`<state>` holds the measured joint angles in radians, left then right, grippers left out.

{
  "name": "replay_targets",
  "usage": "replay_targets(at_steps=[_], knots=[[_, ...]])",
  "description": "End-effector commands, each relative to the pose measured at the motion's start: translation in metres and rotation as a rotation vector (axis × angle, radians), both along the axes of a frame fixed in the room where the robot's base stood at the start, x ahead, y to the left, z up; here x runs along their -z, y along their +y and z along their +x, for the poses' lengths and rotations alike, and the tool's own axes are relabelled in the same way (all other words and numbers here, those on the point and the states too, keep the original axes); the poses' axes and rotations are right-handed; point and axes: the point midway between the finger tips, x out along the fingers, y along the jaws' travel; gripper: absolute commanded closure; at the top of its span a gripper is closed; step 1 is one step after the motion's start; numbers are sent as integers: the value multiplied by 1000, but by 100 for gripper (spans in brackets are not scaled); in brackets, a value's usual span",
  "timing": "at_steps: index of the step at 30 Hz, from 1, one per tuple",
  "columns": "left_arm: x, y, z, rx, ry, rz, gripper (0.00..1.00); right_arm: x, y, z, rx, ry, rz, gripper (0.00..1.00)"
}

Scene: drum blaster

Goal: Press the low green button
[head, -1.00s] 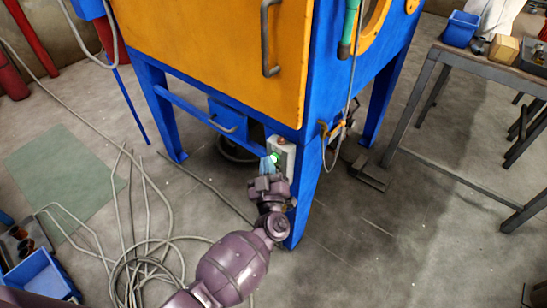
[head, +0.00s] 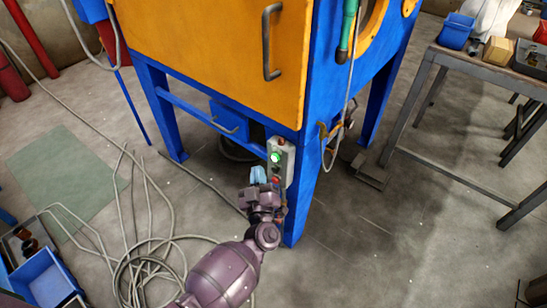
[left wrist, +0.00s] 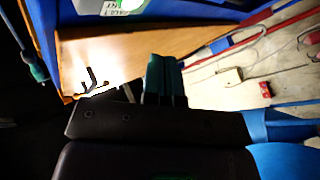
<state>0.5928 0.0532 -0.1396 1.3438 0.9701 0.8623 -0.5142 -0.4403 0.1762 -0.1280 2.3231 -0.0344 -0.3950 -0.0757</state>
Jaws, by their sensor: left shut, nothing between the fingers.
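A grey control box (head: 282,163) is fixed to the front blue leg of the blaster cabinet. The green button (head: 275,157) on its face glows bright. A red button (head: 275,180) sits below it. My left gripper (head: 258,174) is shut and empty, its pale blue fingertips just left of and below the green button in the picture, with a gap showing. In the left wrist view the shut dark teal fingers (left wrist: 165,80) show, with a bright green glow at the top edge beside a white label.
The cabinet's orange door (head: 215,50) with a dark handle is above. A blue drawer (head: 230,118) sits behind the box. A hose hangs at the right side of the cabinet. Loose cables (head: 140,260) lie on the floor. A workbench (head: 470,60) stands at the right.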

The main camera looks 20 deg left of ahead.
Motion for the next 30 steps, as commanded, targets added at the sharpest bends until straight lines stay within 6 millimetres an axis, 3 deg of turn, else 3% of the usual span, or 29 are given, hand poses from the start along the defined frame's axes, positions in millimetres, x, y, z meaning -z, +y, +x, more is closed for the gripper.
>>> replay_targets(at_steps=[9, 30], knots=[[-1, 6, -16, 0, 0, 0, 100, -11, 1, 8, 1, -28, 2, 100], [0, 6, -16, 0, 1, 0, 100, -8, -1, 0, 5, -9, 0, 100]])
